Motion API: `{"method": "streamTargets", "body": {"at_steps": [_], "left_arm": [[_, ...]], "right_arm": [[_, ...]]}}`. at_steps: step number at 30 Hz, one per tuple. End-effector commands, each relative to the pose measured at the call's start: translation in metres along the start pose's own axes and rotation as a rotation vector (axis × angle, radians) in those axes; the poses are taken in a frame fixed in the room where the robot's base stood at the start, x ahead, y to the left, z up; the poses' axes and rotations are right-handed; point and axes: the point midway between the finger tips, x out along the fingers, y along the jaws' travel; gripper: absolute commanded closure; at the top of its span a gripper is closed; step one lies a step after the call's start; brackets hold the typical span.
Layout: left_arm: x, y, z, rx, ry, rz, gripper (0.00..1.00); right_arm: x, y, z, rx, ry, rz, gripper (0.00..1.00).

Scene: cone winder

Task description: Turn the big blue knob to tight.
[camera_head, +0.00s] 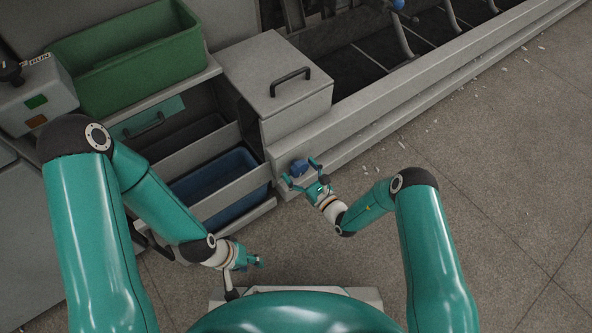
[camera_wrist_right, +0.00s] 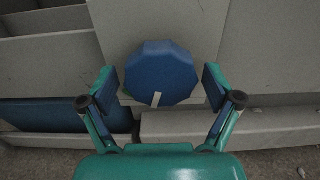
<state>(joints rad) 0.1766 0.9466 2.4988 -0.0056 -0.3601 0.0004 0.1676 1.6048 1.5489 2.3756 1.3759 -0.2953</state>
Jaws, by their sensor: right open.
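The big blue knob (camera_head: 299,168) sits on the front face of the grey machine, below the lidded grey box. In the right wrist view the knob (camera_wrist_right: 161,72) is a many-sided blue disc with a pale pointer mark (camera_wrist_right: 156,99) at its lower edge, pointing nearly straight down. My right gripper (camera_head: 302,175) is open, with one finger on each side of the knob; in the wrist view (camera_wrist_right: 160,88) gaps show between both fingers and the knob. My left gripper (camera_head: 256,262) hangs low near my base, away from the knob; its fingers are too small to judge.
A green bin (camera_head: 125,62) stands on a shelf at upper left. A blue bin (camera_head: 213,183) sits in an open drawer left of the knob. The grey box (camera_head: 276,84) has a black handle. Open floor (camera_head: 500,190) lies to the right.

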Motion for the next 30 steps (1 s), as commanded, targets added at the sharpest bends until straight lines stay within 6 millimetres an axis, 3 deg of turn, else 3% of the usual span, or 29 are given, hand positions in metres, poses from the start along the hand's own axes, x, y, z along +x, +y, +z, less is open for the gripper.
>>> {"method": "streamTargets", "body": {"at_steps": [5, 15, 30], "left_arm": [[-0.0002, 0.0001, 0.0000, 0.000, 0.000, 0.000, 0.60], [-0.0002, 0.0001, 0.0000, 0.000, 0.000, 0.000, 0.60], [-0.0052, 0.0019, 0.0001, 0.000, 0.000, 0.000, 0.60]], "right_arm": [[-0.0001, -0.0001, 0.0003, 0.000, 0.000, 0.000, 0.12], [-0.0003, 0.0003, 0.0002, 0.000, 0.000, 0.001, 0.68], [-0.0005, 0.0008, 0.0002, -0.102, 0.000, 0.004, 0.69]]}}
